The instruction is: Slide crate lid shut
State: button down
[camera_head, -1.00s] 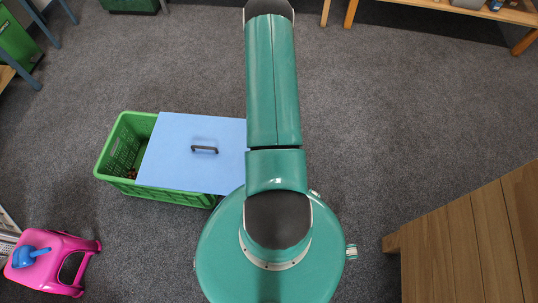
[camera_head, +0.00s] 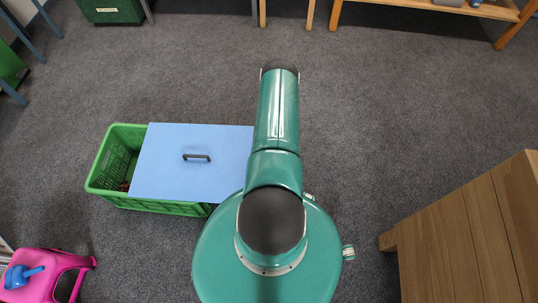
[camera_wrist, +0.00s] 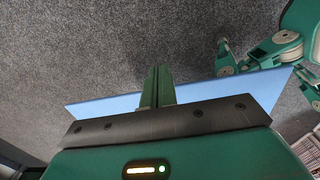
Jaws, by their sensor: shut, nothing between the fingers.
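The green crate (camera_head: 170,208) stands on the carpet left of my body in the head view. The flat blue lid (camera_head: 218,172) with a dark handle (camera_head: 197,157) covers its middle and right part. The crate's left end is open, and a few small brown things show inside. The lid's right edge passes behind my arm, so its end is hidden there. In the wrist view the lid (camera_wrist: 102,105) is a pale blue strip behind my gripper (camera_wrist: 157,72). My gripper is shut and empty; I cannot tell whether it touches the lid. The head view does not show the gripper.
A pink stool (camera_head: 57,268) with a blue object (camera_head: 22,276) on it stands at the lower left. A wooden piece of furniture (camera_head: 465,235) stands at the right. A green bin (camera_head: 112,10) and table legs line the back. The carpet (camera_head: 390,120) between is clear.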

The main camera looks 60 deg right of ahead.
jog(key=shift+w+a+f, duration=0.3)
jog(key=shift+w+f, duration=0.3)
jog(key=shift+f, duration=0.1)
jog(key=shift+w+a+f, duration=0.3)
jog(key=shift+w+f, duration=0.3)
jog(key=shift+f, duration=0.15)
jog(key=shift+w+a+f, duration=0.3)
jog(key=shift+w+f, duration=0.3)
jog(key=shift+f, duration=0.1)
